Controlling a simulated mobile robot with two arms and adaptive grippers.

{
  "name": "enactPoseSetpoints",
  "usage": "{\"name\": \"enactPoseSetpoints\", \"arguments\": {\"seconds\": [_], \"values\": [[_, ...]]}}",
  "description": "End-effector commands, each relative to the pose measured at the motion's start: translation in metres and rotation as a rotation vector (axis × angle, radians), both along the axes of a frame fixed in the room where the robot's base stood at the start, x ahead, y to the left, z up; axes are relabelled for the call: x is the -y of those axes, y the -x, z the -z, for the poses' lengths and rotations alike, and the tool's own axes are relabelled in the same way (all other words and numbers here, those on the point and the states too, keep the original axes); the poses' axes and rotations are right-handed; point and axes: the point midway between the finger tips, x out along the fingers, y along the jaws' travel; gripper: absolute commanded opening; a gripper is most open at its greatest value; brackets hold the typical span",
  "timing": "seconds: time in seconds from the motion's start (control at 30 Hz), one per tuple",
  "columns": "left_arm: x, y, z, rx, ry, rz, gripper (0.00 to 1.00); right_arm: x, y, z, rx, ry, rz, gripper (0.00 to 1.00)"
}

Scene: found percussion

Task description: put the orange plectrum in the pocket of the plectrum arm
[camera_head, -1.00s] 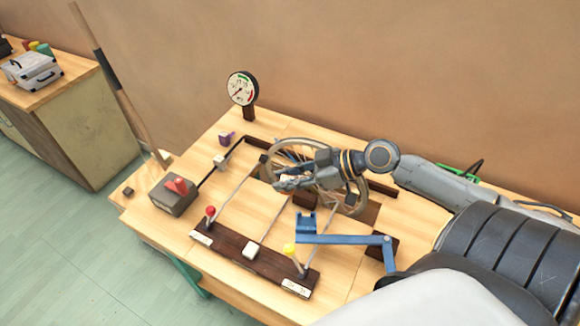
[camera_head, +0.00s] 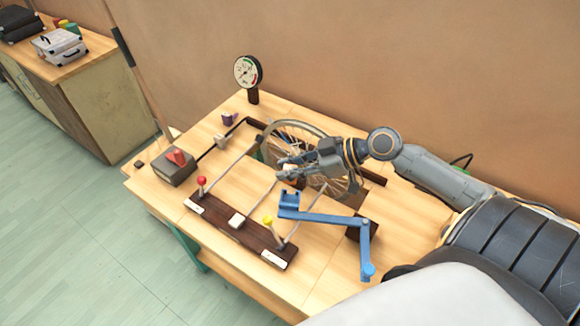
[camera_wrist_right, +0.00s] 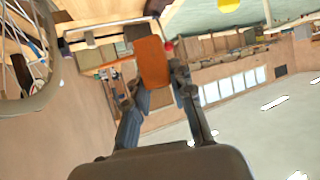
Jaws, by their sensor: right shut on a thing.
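The orange plectrum (camera_wrist_right: 153,62) is a flat, rounded plate between my right fingertips in the right wrist view. My right gripper (camera_head: 284,170) is shut on it and holds it above the bench, in front of the spoked wheel (camera_head: 318,138). The plectrum is mostly hidden by the fingers in the head view. The blue plectrum arm (camera_head: 335,218) lies level above the bench. Its pocket (camera_head: 289,204) is a blue block at its left end, a little below my right gripper in the picture and apart from it. My left gripper is not in view.
A dark board with a red-knobbed lever (camera_head: 201,181) and a yellow-knobbed lever (camera_head: 268,221) lies along the bench's front. A dial gauge (camera_head: 247,72) stands at the back, a dark box with a red lever (camera_head: 175,165) at left.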

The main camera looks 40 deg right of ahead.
Motion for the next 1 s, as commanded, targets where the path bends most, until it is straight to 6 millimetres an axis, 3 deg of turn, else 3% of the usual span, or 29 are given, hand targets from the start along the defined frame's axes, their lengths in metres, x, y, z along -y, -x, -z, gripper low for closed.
{"name": "enactPoseSetpoints", "arguments": {"seconds": [0.3,1.0], "values": [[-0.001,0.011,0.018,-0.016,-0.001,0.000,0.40,0.000,0.000,0.020,0.000,-0.001,0.000,0.00],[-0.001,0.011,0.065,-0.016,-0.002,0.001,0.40,0.000,0.000,0.076,0.000,-0.001,0.001,0.00]]}}
